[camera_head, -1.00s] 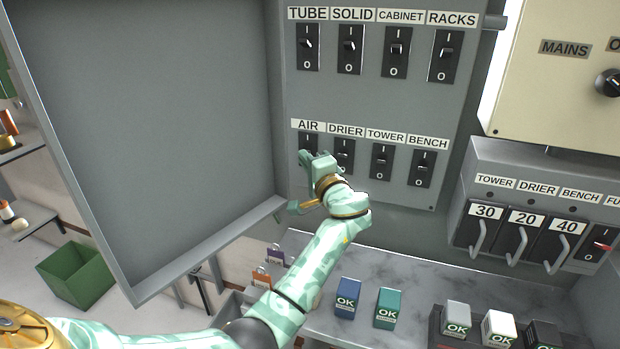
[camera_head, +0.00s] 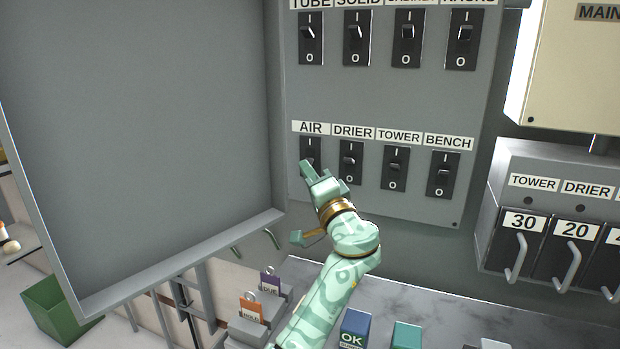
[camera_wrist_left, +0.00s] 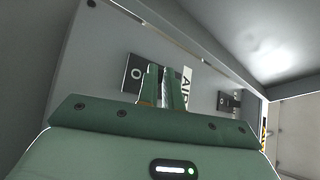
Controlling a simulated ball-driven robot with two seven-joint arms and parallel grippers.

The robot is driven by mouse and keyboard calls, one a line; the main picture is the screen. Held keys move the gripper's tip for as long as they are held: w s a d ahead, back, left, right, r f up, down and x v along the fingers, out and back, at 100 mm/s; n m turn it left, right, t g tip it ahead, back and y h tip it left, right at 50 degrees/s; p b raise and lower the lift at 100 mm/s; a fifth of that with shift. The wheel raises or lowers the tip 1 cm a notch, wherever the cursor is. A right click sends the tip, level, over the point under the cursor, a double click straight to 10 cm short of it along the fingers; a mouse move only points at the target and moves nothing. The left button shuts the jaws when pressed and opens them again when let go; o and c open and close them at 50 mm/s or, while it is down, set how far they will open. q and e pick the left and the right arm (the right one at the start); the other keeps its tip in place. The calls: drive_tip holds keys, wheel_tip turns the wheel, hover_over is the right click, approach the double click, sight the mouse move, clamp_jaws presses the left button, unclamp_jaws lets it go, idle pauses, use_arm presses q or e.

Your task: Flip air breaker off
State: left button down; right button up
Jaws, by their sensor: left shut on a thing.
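The AIR breaker (camera_head: 311,146) is a black plate with a switch, first in the lower row of the grey panel, under the AIR label (camera_head: 311,128). My left gripper (camera_head: 311,172) is in front of its lower part and hides its lever. In the left wrist view the fingers (camera_wrist_left: 164,80) are close together at the breaker plate (camera_wrist_left: 136,74), whose O mark shows beside them. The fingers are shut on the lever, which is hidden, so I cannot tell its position. My right gripper is not in view.
The DRIER (camera_head: 351,162), TOWER (camera_head: 395,168) and BENCH (camera_head: 444,175) breakers stand to the right in the same row. An upper row of breakers is above. The open cabinet door (camera_head: 140,120) stands to the left. A marble-look bench with blue and teal OK blocks (camera_head: 354,330) is below.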

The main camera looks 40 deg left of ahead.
use_arm(q)
drive_tip(key=shift+f, duration=0.1)
drive_tip(key=c, duration=1.6)
unclamp_jaws()
drive_tip(key=shift+o, duration=0.2)
drive_tip(key=v, duration=1.6)
drive_tip(key=shift+d, duration=0.2)
drive_tip(key=shift+f, duration=0.1)
